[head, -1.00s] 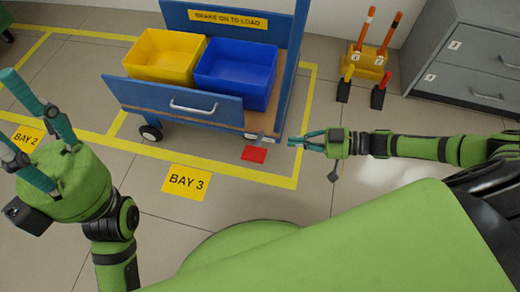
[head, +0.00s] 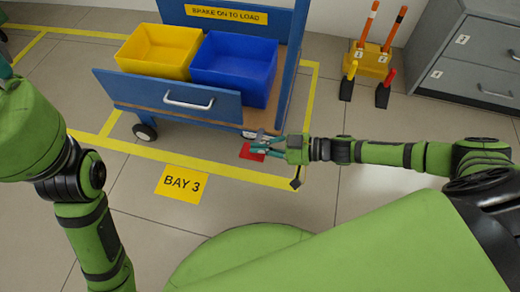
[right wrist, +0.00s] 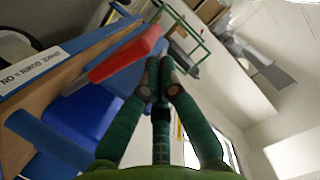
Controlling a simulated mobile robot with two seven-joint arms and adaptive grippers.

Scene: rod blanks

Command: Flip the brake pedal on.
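The red brake pedal (head: 248,153) sticks out low at the right end of the blue cart, near its wheel. In the right wrist view the red pedal (right wrist: 125,53) lies just left of and beyond my fingertips. My right gripper (head: 257,143) is over the pedal in the head view and hides part of it. Its fingers (right wrist: 160,77) are drawn together with nothing between them. I cannot tell whether they touch the pedal, or whether the pedal is up or down. My left gripper (head: 4,68) is mostly cut off at the left edge.
The blue cart (head: 180,118) carries a yellow bin (head: 158,52) and a blue bin (head: 235,68). A label (right wrist: 30,65) near the pedal reads ON = DOWN. Wheel chocks (head: 384,90) and a grey cabinet (head: 470,75) stand right. The floor in front is clear.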

